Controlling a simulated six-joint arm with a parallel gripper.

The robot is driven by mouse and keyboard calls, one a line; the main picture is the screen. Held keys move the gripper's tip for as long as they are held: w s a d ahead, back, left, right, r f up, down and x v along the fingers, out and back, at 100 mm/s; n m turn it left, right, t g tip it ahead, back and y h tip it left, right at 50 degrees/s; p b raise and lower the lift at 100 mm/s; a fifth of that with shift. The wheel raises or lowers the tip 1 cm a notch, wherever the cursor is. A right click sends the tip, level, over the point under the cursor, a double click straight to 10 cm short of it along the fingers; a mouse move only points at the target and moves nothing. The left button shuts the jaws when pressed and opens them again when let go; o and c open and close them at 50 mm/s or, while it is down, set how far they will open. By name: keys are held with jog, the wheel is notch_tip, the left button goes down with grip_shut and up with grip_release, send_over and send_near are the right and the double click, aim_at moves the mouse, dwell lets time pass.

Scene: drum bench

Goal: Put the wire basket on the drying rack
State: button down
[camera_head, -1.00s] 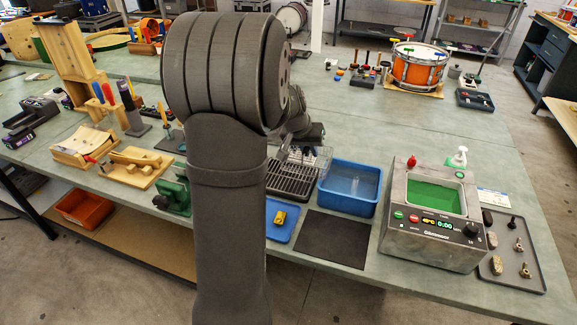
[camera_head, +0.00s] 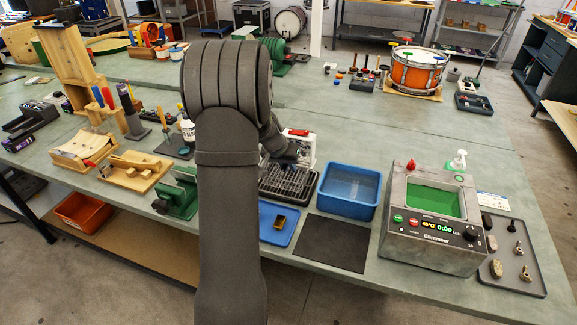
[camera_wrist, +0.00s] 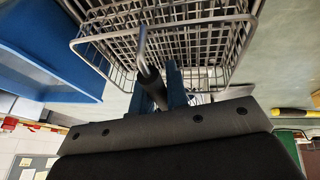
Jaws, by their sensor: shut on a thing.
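My gripper (camera_wrist: 165,85) is shut on the wire basket (camera_wrist: 235,45), a silver open-mesh basket that fills the upper middle of the wrist view. The jaws meet it at its near side, where a bent metal rod also shows. In the head view my gripper (camera_head: 284,160) is low over the back of the drying rack (camera_head: 292,190), a dark slatted rack left of the blue bin. My arm hides much of that spot, and I cannot make out the basket clearly there. Whether the basket touches the rack I cannot tell.
The blue bin (camera_head: 349,190) stands close on the rack's right; its wall also fills the left of the wrist view (camera_wrist: 45,50). A white device with red (camera_head: 302,143) stands behind.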

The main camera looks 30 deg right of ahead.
jog(key=shift+f, duration=0.15)
jog(key=c, duration=1.4)
grip_release()
jog(key=v, duration=1.2)
jog(key=x, duration=1.1)
jog(key=shift+w+d+f, duration=0.1)
jog(key=shift+d+f, duration=0.15)
jog(key=shift+f, duration=0.05)
jog(key=shift+r, duration=2)
